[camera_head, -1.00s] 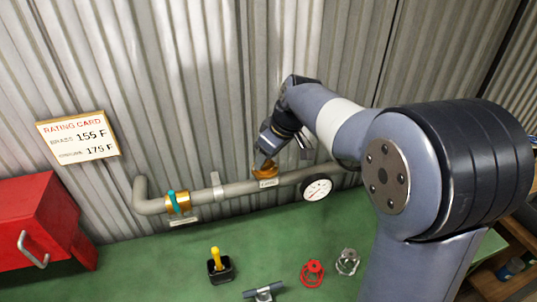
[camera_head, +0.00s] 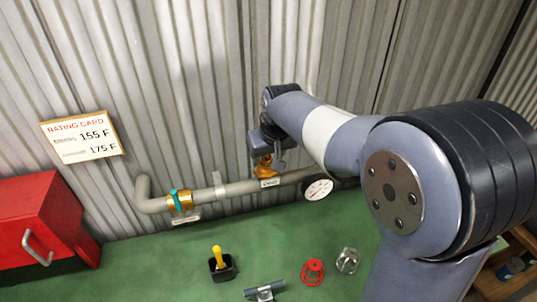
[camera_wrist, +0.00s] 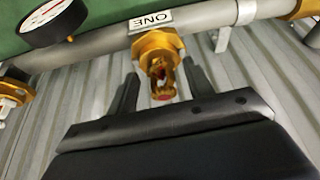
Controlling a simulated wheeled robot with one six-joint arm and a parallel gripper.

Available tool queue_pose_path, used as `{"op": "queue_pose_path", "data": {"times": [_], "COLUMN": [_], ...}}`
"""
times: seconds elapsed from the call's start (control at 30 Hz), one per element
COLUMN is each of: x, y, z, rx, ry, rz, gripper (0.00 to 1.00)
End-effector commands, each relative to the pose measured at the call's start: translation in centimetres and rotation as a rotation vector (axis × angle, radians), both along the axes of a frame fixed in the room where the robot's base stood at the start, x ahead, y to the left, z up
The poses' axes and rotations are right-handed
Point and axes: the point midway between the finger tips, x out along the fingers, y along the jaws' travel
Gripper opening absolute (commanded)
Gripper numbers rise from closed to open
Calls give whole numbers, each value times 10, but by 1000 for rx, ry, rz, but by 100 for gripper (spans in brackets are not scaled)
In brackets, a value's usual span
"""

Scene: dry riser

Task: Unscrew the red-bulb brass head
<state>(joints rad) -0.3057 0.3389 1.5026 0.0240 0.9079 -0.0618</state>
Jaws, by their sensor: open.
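The red-bulb brass head (camera_wrist: 162,78) sits upright on a brass fitting (camera_wrist: 155,48) of the grey pipe, by a label reading ONE. A small red bulb shows in its frame. In the head view the brass head (camera_head: 264,165) is partly hidden by my wrist. My gripper (camera_wrist: 160,80) is open, with one finger on each side of the head in the wrist view. Whether the fingers touch it I cannot tell. In the head view my gripper (camera_head: 266,150) is at the pipe's middle, against the corrugated wall.
A pressure gauge (camera_head: 318,189) sits on the pipe right of the head. A red box (camera_head: 38,225), yellow-handled tool (camera_head: 218,258), and red (camera_head: 313,271) and silver (camera_head: 347,261) handwheel-like parts are on the green bench.

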Motion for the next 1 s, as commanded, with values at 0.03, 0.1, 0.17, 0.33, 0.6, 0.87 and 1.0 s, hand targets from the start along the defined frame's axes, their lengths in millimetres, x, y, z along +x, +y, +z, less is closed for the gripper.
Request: {"op": "queue_pose_path", "data": {"times": [0.03,0.1,0.17,0.33,0.6,0.87,1.0], "x": [0,-1,-1,-1,-1,0,0], "y": [1,2,3,4,6,8,9], "z": [1,0,0,0,0,-1,-1], "rx": [0,0,0,-2,0,0,-1], "ry": [0,0,0,0,0,0,0], "rz": [-29,-82,-128,-258,-432,-550,-680], "gripper": [49,49,49,49,49,49,49]}}
